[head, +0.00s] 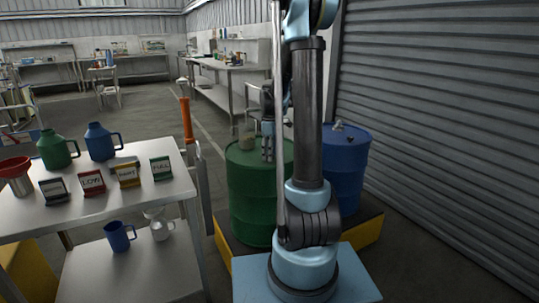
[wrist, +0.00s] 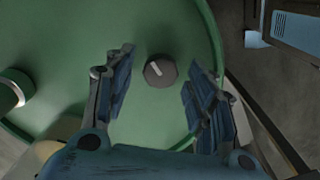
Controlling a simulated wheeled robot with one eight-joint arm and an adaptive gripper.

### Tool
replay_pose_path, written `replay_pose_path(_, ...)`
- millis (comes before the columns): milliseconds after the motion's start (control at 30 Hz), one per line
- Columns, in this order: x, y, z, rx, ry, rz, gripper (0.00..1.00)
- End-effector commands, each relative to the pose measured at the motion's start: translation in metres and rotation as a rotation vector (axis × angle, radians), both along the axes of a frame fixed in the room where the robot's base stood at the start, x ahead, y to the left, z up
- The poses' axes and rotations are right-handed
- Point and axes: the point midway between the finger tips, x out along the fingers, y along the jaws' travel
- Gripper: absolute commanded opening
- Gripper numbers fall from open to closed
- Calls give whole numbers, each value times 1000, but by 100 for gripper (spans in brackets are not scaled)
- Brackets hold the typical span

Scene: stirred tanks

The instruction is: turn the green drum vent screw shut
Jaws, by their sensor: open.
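The green drum (head: 252,200) stands behind my arm in the head view. Its green lid (wrist: 150,30) fills much of the wrist view. The vent screw (wrist: 160,70) is a dark round knob with a pale line across its top, set on the lid. My gripper (wrist: 160,92) is open, with one finger to each side of the screw in the picture and clear gaps on both sides. The height of the fingers above the screw is hard to tell. In the head view my gripper (head: 268,150) hangs at the drum's top, and the screw is not clearly visible there.
A larger pale cap (wrist: 12,92) sits on the lid at the left. A blue drum (head: 347,165) stands to the right on the yellow-edged platform (head: 368,234). A table (head: 150,200) with jugs and label signs is at the left. A shutter wall (head: 440,120) closes the right side.

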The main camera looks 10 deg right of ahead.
Motion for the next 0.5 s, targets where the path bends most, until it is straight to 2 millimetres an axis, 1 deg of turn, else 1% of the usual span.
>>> replay_pose_path(300,0,0,-2,0,0,0,50)
replay_pose_path(367,0,0,-2,0,0,0,37)
replay_pose_path(400,0,0,-2,0,0,0,28)
replay_pose_path(500,0,0,-2,0,0,0,6)
